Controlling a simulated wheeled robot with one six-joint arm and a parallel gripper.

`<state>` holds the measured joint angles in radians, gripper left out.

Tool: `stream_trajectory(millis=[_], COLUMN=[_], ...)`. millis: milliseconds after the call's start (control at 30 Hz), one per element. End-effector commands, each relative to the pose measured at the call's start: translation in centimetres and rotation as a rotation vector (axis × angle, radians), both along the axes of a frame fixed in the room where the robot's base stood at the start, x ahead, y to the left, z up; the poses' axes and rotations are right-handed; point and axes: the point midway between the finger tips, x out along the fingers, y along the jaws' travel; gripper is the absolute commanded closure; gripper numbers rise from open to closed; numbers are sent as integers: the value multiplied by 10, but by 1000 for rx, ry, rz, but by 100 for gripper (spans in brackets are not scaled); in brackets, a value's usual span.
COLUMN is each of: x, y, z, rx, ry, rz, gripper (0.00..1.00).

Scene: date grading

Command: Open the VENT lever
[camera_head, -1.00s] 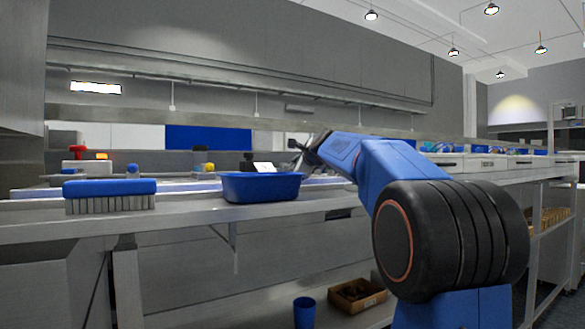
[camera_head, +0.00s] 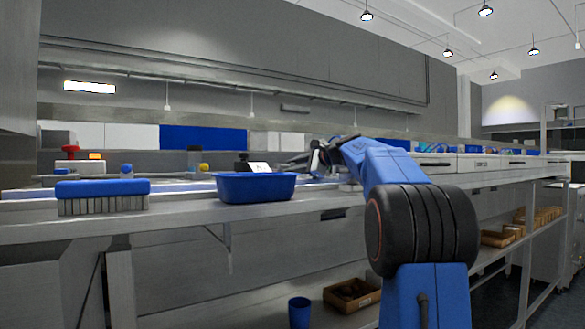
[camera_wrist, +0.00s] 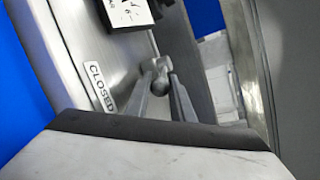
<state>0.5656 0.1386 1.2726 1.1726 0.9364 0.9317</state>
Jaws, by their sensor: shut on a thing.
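In the wrist view a grey lever with a rounded end (camera_wrist: 160,66) stands at a metal panel (camera_wrist: 85,45), beside a white label reading CLOSED (camera_wrist: 100,88). I take it as the VENT lever; no VENT lettering is readable. My gripper (camera_wrist: 164,88) is shut on the lever, with its two grey fingers on either side of it. The lower part of the lever is hidden by the fingers and my wrist. In the head view my gripper (camera_head: 292,160) is small, behind the blue tub, and the lever cannot be made out.
A blue tub (camera_head: 255,188) and a blue-backed brush (camera_head: 103,196) sit on the bench's front edge. A black block with a written white card (camera_wrist: 125,12) is close to the lever. A red knob (camera_head: 70,149) is farther left. A cardboard box (camera_head: 352,296) and blue cup (camera_head: 300,312) are below.

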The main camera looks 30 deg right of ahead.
Motion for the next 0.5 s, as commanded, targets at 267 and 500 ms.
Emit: stream_trajectory(millis=[267,500], x=[0,-2], y=[0,-1], z=[-1,0], rx=[0,0], ry=[3,1], rz=[-1,-2], gripper=[71,71])
